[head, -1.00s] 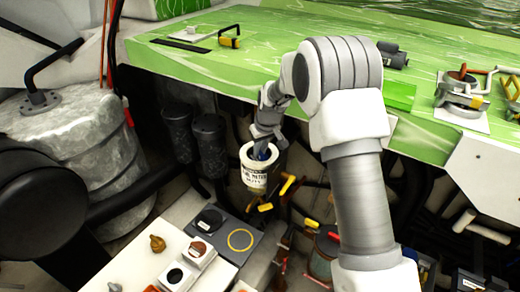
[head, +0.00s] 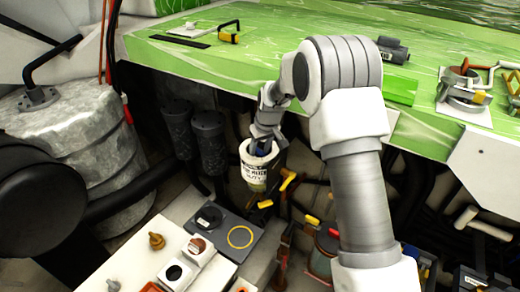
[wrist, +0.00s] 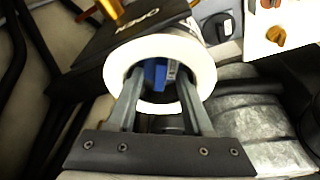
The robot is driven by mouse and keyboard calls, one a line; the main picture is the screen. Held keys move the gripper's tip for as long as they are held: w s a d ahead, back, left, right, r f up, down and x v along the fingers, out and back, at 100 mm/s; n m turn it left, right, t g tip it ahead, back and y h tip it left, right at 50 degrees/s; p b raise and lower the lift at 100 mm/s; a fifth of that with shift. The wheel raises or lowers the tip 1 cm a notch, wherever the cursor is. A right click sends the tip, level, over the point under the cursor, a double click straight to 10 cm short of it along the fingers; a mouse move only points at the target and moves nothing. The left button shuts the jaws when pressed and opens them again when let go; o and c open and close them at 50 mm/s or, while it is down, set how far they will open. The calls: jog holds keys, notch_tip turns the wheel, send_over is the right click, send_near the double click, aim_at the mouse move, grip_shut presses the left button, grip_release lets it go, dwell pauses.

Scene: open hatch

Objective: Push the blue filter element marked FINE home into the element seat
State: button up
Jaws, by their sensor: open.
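The blue filter element (wrist: 155,75) shows inside the round opening of a white-rimmed housing in the wrist view. Its FINE mark cannot be read. The housing (wrist: 205,62) stands upright in the head view as a white can (head: 254,172) with dark lettering. The element seat inside it is mostly hidden, so I cannot tell how deep the element sits. My gripper (wrist: 160,88) is open, its two fingers reaching into the opening on either side of the element. In the head view, a little dark blue shows between my gripper (head: 262,145) and the rim.
A grey plate with a yellow ring (head: 240,237) and a white panel with knobs (head: 157,241) lie below left. Two dark ribbed cylinders (head: 210,140) stand left of the housing. The green deck edge (head: 200,75) is behind and above. Yellow-handled valves (head: 288,180) are close right.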

jog(key=v, duration=1.7)
jog(key=shift+s+r, duration=0.15)
jog(key=shift+d, duration=0.15)
jog(key=s+d+r+m+t, duration=0.1)
jog(key=s+d+r, duration=0.25)
jog(key=s, duration=0.45)
jog(key=s+d+r+m, duration=0.1)
jog(key=s+d+r, duration=0.2)
jog(key=s+r, duration=0.35)
jog(key=s+d+f+m, duration=0.1)
jog(key=s+f, duration=0.1)
jog(key=s, duration=0.7)
jog(key=s+d+f+m+t+h, duration=0.1)
jog(key=s+d+f+m, duration=0.1)
jog(key=s, duration=0.7)
jog(key=shift+s+d+t, duration=0.2)
jog(key=shift+d+t, duration=0.1)
